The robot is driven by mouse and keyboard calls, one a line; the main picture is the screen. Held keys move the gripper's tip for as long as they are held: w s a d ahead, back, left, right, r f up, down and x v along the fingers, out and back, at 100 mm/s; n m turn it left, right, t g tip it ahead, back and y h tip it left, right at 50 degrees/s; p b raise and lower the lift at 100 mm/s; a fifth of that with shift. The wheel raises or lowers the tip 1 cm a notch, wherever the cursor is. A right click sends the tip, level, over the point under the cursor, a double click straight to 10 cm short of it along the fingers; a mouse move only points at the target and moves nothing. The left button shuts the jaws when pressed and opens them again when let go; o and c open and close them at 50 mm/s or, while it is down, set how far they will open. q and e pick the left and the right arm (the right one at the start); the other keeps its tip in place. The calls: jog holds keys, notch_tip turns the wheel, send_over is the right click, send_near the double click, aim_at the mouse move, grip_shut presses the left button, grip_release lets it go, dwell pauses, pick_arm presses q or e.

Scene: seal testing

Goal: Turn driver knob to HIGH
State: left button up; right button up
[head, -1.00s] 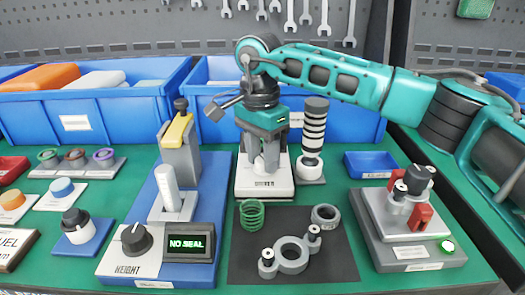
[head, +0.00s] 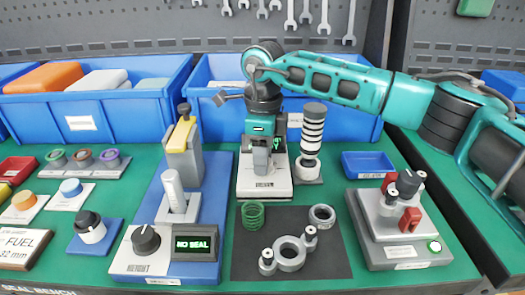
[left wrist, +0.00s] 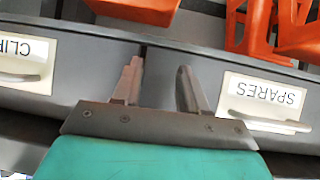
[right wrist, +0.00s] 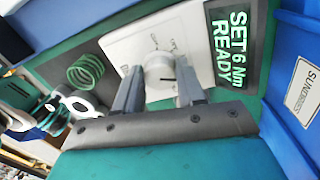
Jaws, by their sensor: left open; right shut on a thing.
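The driver unit is a white base (head: 264,190) at the middle back of the bench in the head view. In the right wrist view its pale round knob (right wrist: 159,72) carries a short dark mark, and small marks too small to read surround it. A display (right wrist: 231,45) beside it reads "SET 6 Nm READY". My right gripper (right wrist: 159,92) is shut on the knob, one finger on each side. In the head view the right gripper (head: 261,160) points down and hides the knob. My left gripper (left wrist: 160,85) is open and empty, before grey drawers, outside the head view.
A striped post (head: 313,128) stands close right of the driver unit, and a blue station with a yellow-topped lever (head: 182,135) stands left. A green spring (head: 253,214) and grey rings lie on the dark mat in front. Blue bins (head: 218,112) line the back.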

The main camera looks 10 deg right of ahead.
jog(key=m+p, duration=0.1)
jog(key=m, duration=0.5)
jog(key=shift+d+r+p, duration=0.1)
jog(key=shift+p, duration=0.3)
jog(key=m+p, duration=0.1)
jog(key=m, duration=0.2)
jog(key=shift+m, duration=0.3)
jog(key=shift+d+m, duration=0.1)
jog(key=shift+m, duration=0.8)
jog(key=shift+t, duration=0.3)
jog(key=o, duration=1.1)
jog(key=shift+c, duration=0.2)
